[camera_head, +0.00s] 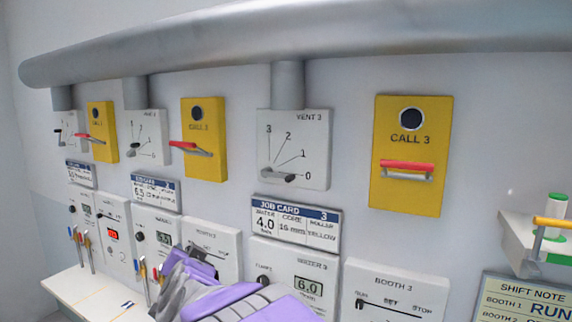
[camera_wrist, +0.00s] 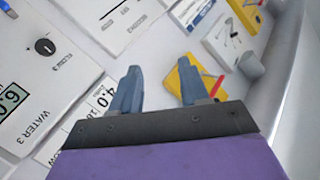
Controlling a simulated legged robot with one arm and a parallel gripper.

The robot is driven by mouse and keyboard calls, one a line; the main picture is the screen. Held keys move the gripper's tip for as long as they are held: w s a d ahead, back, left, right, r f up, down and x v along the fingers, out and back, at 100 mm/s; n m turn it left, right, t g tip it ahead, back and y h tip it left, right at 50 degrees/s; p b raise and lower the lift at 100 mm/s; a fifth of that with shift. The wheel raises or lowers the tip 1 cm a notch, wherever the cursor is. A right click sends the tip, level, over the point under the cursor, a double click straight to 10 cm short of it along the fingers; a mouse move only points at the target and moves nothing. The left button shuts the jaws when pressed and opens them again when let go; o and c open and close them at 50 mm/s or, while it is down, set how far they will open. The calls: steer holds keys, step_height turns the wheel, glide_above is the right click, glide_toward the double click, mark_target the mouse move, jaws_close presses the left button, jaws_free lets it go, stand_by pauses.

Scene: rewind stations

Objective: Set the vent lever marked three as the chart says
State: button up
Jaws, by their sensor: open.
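The white VENT 3 panel (camera_head: 310,150) shows at mid-height in the head view, under a grey pipe stub. Its dial has marks 0, 1, 2 and 3. Its dark lever (camera_head: 279,177) lies near level at the bottom and points right, toward 0. My gripper (camera_wrist: 158,67) is open and empty in the wrist view, its two blue-grey fingers apart. In the head view my purple arm comes in low, left of the WATER 3 panel, with the fingertips not clear. I cannot make out VENT 3 in the wrist view. No chart of vent settings is readable.
The yellow CALL 3 panel (camera_head: 410,155) with its red handle stands right of VENT 3. JOB CARD 3 (camera_head: 295,222) is below, reading 4.0, 16 mm, YELLOW. A large pipe (camera_head: 300,38) runs above. A shift note (camera_head: 525,300) and a shelf (camera_head: 522,245) are at right.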

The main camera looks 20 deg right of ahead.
steer(key=w+d+r+m+h+p, duration=0.4)
steer(key=d+r+m+h, duration=0.25)
steer(key=r+h, duration=0.2)
steer(key=m+g+h+p, duration=0.5)
steer(key=m+g+h, duration=0.4)
steer(key=m+h, duration=0.15)
glide_toward(288, 182)
steer(key=shift+y, duration=0.3)
steer(key=p+x, duration=0.1)
steer(key=x, duration=0.2)
steer(key=p+x, duration=0.1)
steer(key=x, duration=0.7)
steer(key=shift+w+a+r+p, duration=0.15)
steer(key=shift+w+r+p, duration=0.2)
steer(key=shift+w+p, duration=0.05)
steer(key=shift+c, duration=0.2)
steer(key=c, duration=0.6)
steer(key=shift+s+f, duration=0.1)
steer(key=shift+f, duration=0.05)
jaws_close()
